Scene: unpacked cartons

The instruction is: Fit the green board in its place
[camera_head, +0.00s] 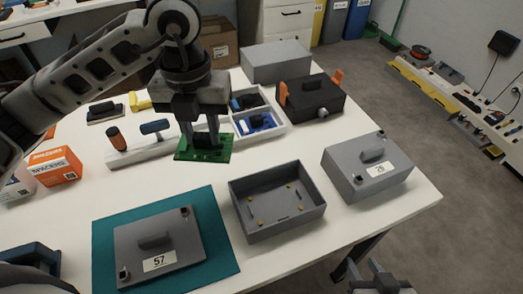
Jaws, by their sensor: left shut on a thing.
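The green board (188,154) hangs from my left gripper (205,143), whose fingers are shut on it. The gripper points down, and the board is roughly level over the white table. Whether the board touches the tabletop is hard to tell. An open grey box (248,213) with small yellow posts inside stands in front and to the right of the board; no board lies in it. My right gripper (366,270) is at the bottom edge, partly cut off, with its fingers apart and nothing between them.
A grey lid marked 57 (185,238) lies on a teal mat (220,262). A closed grey box (350,186) stands at right. Behind are a tool holder (155,150), a white parts tray (281,127) and a black box with orange handles (318,98). An orange carton (55,167) stands left.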

